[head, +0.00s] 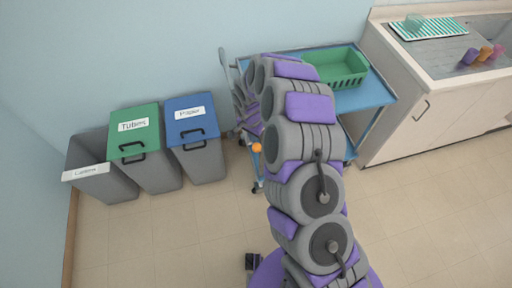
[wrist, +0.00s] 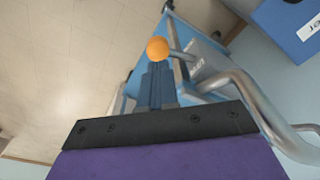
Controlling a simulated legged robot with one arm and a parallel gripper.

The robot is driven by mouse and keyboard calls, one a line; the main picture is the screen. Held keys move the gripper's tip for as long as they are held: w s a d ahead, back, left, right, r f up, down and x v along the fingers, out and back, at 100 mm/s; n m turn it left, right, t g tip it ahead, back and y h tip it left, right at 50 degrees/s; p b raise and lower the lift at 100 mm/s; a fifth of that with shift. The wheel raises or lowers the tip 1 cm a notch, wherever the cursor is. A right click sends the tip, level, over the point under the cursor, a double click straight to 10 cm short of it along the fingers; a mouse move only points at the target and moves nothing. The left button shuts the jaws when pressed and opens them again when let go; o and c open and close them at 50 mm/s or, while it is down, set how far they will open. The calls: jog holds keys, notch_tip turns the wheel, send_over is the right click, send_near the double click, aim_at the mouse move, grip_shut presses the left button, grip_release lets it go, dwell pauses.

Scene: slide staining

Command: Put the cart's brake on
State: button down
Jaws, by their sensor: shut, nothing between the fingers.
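The cart (head: 376,92) has blue shelves and stands against the wall left of the sink counter. A lever with an orange ball knob (head: 256,147) is at its left end, low down. In the wrist view the orange knob (wrist: 157,49) sits on a short metal rod, just beyond my fingertips. My gripper (wrist: 157,66) is shut and empty, its fingers pointing at the knob. Whether they touch it I cannot tell. In the head view my arm hides the gripper and much of the cart. Small lettering on the cart beside the lever is not clearly readable.
A metal tube handle (wrist: 245,90) runs close at the right of my gripper. A green basket (head: 340,68) is on the cart top. The floor in front is mostly clear.

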aim_at(256, 146)
jog(key=shift+d, duration=0.15)
jog(key=shift+d+f, duration=0.25)
jog(key=shift+f, duration=0.45)
jog(key=f+b, duration=0.1)
jog(key=f, duration=0.2)
jog(key=f+b, duration=0.1)
jog(key=f, duration=0.1)
jog(key=shift+w+b, duration=0.3)
jog(key=shift+d+f, duration=0.1)
jog(key=shift+f, duration=0.15)
